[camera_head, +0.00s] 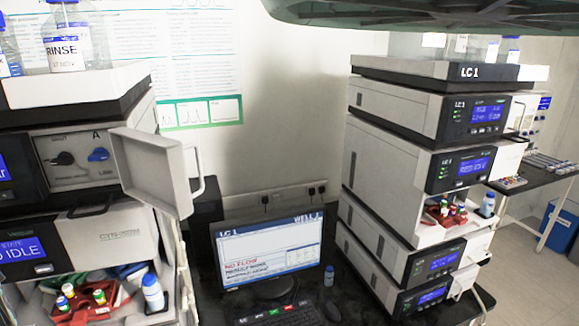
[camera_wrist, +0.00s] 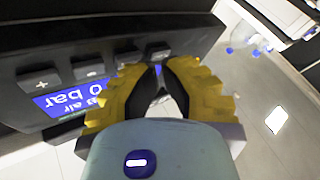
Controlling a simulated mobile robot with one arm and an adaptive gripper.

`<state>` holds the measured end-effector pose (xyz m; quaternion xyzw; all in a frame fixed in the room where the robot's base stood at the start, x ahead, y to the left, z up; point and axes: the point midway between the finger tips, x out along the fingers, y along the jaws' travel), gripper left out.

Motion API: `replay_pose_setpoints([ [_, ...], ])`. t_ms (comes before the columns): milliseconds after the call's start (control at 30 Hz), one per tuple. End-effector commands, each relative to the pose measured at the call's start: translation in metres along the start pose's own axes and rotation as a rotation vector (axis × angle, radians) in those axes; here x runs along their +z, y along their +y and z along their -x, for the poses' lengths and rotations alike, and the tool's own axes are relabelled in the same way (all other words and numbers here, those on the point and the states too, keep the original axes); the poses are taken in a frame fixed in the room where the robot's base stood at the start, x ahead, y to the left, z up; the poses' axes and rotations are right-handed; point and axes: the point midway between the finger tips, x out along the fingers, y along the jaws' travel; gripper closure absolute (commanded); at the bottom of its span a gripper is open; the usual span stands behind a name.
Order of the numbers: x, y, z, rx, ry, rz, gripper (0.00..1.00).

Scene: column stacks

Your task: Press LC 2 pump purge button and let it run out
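In the wrist view my gripper (camera_wrist: 160,68) has yellow fingers with black pads. Its tips come together with nothing seen between them. They are just in front of a dark instrument panel (camera_wrist: 100,35) with a row of buttons. A plus button (camera_wrist: 41,84) is at the left, and the rightmost visible button (camera_wrist: 158,50) is right by the fingertips. I cannot tell whether the tips touch it. No LC 2 or purge label is readable. My gripper does not show in the head view.
In the head view a stack marked LC 1 (camera_head: 390,105) stands at the right. Another stack (camera_head: 70,95) with an open door (camera_head: 150,172) stands at the left. Between them a monitor (camera_head: 268,250) reads "NO FLOW". Bottles (camera_wrist: 240,45) lie right of my fingers.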

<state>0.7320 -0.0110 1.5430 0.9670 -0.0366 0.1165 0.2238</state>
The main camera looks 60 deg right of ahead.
Motion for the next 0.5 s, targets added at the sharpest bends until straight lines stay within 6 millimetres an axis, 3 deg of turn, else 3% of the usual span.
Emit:
replay_pose_setpoints([
  [500, 0.0026, 0.0036, -0.0035, 0.004, -0.001, -0.001, 1.00],
])
